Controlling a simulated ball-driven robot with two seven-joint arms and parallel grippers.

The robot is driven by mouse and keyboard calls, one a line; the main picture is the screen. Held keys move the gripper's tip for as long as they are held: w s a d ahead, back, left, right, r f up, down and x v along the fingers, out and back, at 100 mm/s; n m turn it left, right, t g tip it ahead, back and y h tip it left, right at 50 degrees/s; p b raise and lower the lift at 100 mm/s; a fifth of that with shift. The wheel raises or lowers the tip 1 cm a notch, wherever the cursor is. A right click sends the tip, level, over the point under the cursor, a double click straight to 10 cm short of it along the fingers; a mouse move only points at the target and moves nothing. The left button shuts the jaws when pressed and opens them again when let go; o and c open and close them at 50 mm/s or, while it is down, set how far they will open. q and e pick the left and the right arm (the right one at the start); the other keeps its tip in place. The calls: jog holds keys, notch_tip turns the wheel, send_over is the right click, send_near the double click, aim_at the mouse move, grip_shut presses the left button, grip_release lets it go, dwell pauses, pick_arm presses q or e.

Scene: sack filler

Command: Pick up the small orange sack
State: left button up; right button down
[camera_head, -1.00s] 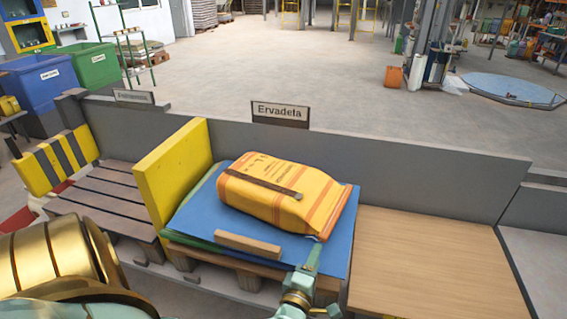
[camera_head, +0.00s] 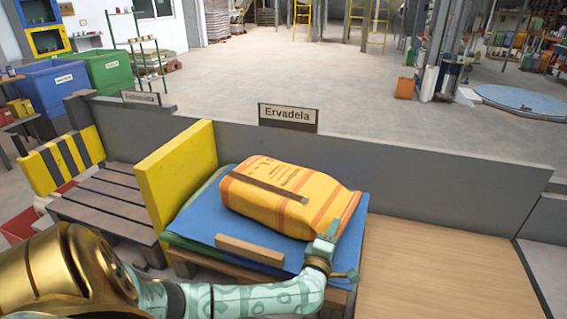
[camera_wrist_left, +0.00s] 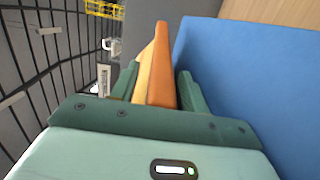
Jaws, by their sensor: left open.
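The orange sack (camera_head: 280,192) lies flat on a blue sheet on a pallet, with a dark brown strip across its top. My left gripper (camera_head: 328,240) is at the sack's front right corner, low over the blue sheet. In the left wrist view, a narrow orange part of the sack (camera_wrist_left: 158,72) stands between the two green fingers of the left gripper (camera_wrist_left: 157,88). The jaws are open around it; I cannot tell whether either finger touches it. My right gripper is not in view.
A wooden bar (camera_head: 249,250) lies on the blue sheet (camera_head: 196,221) in front of the sack. A yellow panel (camera_head: 176,175) stands to the left. A grey wall (camera_head: 440,192) with an "Ervadela" sign (camera_head: 288,117) runs behind. The wooden surface (camera_head: 430,270) at right is clear.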

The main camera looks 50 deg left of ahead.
pick_arm(q)
grip_shut()
dwell(1.2)
